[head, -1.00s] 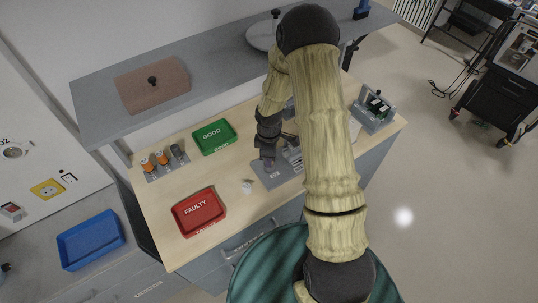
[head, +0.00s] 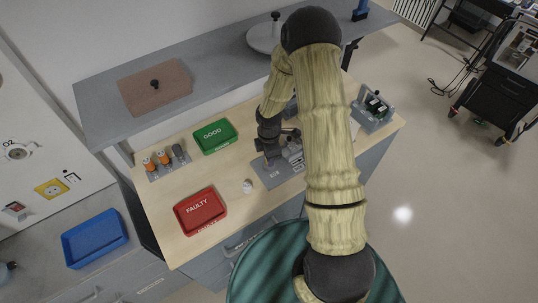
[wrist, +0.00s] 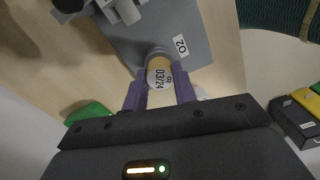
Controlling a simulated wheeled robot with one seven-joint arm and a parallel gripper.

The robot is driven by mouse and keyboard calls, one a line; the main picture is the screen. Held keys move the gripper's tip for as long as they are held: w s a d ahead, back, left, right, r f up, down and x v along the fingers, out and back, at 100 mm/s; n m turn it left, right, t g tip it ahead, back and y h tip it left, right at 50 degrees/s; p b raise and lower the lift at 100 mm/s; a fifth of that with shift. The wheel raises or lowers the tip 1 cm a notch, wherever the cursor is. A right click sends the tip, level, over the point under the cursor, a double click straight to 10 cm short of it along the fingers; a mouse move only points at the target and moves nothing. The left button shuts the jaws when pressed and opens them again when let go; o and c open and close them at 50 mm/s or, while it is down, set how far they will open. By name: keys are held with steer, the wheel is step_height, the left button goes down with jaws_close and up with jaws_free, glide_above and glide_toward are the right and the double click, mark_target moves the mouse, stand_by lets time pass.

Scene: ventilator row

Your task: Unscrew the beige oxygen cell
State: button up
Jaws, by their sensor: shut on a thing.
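The beige oxygen cell (wrist: 159,72), its end marked "03/24", shows in the wrist view between the purple fingertips of my gripper (wrist: 160,92). My gripper is shut on it. The cell sits upright at a grey mount beside an "O2" label (wrist: 181,45) on a grey plate. In the head view my gripper (head: 270,158) is over the left part of the grey plate (head: 268,179), and the cell is mostly hidden there. I cannot tell whether the cell is still threaded in.
A green GOOD tray (head: 215,137) and a red FAULTY tray (head: 201,211) lie on the bench. A rack with orange and dark cells (head: 165,162) stands at the left. A small white object (head: 247,186) lies near the plate. A grey shelf (head: 215,70) overhangs the back.

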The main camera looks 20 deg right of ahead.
steer(key=o, duration=0.8)
steer(key=m+b, duration=0.1)
steer(key=m, duration=0.3)
steer(key=shift+f, duration=0.1)
steer(key=m+b, duration=0.1)
steer(key=m, duration=0.3)
steer(key=shift+m, duration=0.5)
